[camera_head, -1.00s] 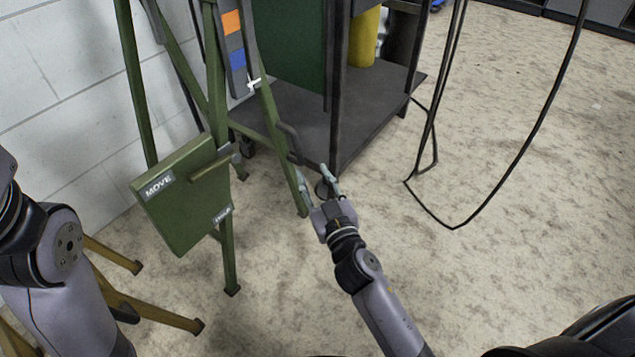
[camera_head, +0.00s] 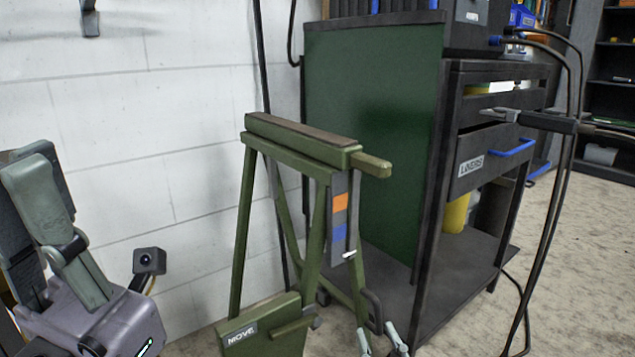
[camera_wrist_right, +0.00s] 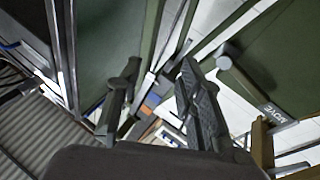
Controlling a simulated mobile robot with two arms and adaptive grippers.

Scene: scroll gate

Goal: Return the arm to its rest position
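My right gripper (camera_head: 380,338) shows only by its two pale fingertips at the bottom edge of the head view, in front of the green stand's foot. They stand apart. In the right wrist view its two dark fingers (camera_wrist_right: 158,82) are also apart, with nothing clearly held between them. My left gripper (camera_head: 62,240) is large and close at the left edge of the head view; its grey-green fingers overlap, so its opening cannot be judged. The green trestle stand (camera_head: 308,148) stands upright, with a green panel marked MOVE (camera_head: 265,332) low on it.
A dark cart (camera_head: 440,250) with a green side panel and a drawer with a blue handle (camera_head: 513,148) stands right of the trestle. Black cables (camera_head: 549,225) hang at the right. A white block wall is behind; pale floor is open at the far right.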

